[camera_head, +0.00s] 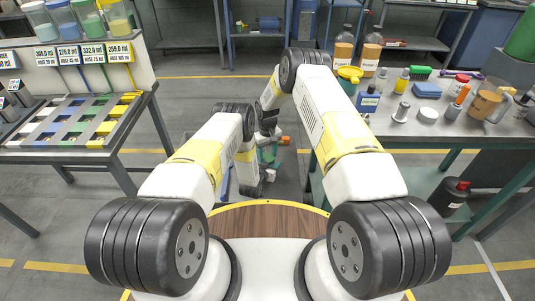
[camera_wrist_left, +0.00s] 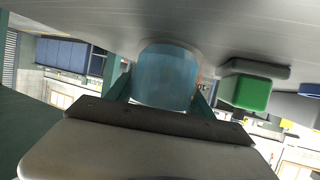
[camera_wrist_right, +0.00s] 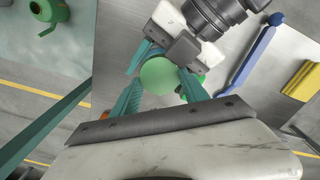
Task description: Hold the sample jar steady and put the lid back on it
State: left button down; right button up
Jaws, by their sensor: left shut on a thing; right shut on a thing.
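The sample jar (camera_wrist_left: 163,78) is pale blue and see-through. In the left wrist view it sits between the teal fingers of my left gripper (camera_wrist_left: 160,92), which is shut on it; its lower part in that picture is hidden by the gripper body. The lid (camera_wrist_right: 158,76) is a round green disc between the teal fingers of my right gripper (camera_wrist_right: 160,98), which is shut on it. My left gripper (camera_wrist_right: 168,68) also shows there, close beside the lid. In the head view the right gripper (camera_head: 268,154) is small and partly hidden.
A green block (camera_wrist_left: 250,92) lies near the jar in the left wrist view. A blue tool (camera_wrist_right: 250,60) and a yellow block (camera_wrist_right: 301,81) lie to the right in the right wrist view. The right bench (camera_head: 440,128) is crowded with bottles and tools.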

jog(key=shift+o, duration=0.2)
jog(key=shift+f, duration=0.35)
jog(key=m, duration=0.6)
jog(key=shift+d, duration=0.15)
jog(key=m, duration=0.5)
jog(key=shift+s+d+f+m, duration=0.1)
jog(key=shift+s+d+m, duration=0.05)
jog(key=shift+m, duration=0.25)
jog(key=m, duration=0.4)
jog(key=shift+c, duration=0.2)
jog(key=o, duration=1.3)
